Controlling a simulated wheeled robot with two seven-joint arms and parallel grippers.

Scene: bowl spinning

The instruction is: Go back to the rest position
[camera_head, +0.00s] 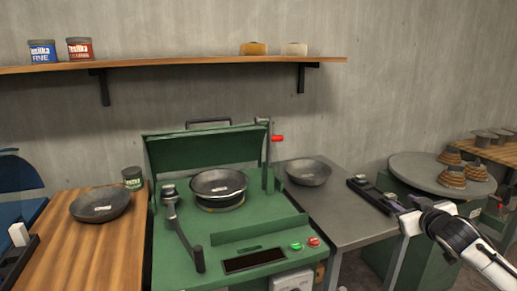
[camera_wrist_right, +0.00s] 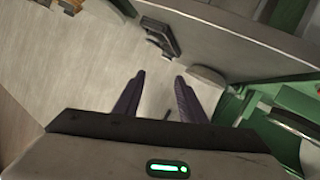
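My right gripper (camera_head: 376,192) is over the right edge of the grey metal side table, empty and apart from the bowls. In the right wrist view its two purple fingers (camera_wrist_right: 159,77) stand apart with nothing between them. A dark bowl (camera_head: 219,181) sits on the round seat of the green spinning machine (camera_head: 170,270). Another bowl (camera_head: 100,204) rests on the wooden table, and a third bowl (camera_head: 308,172) on the metal table.
The machine has a black lever (camera_head: 185,235) and a red-handled crank (camera_head: 277,138). A round grey table (camera_head: 420,172) holding brown stacked pieces (camera_head: 452,175) stands right. A wall shelf (camera_head: 190,60) holds cans.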

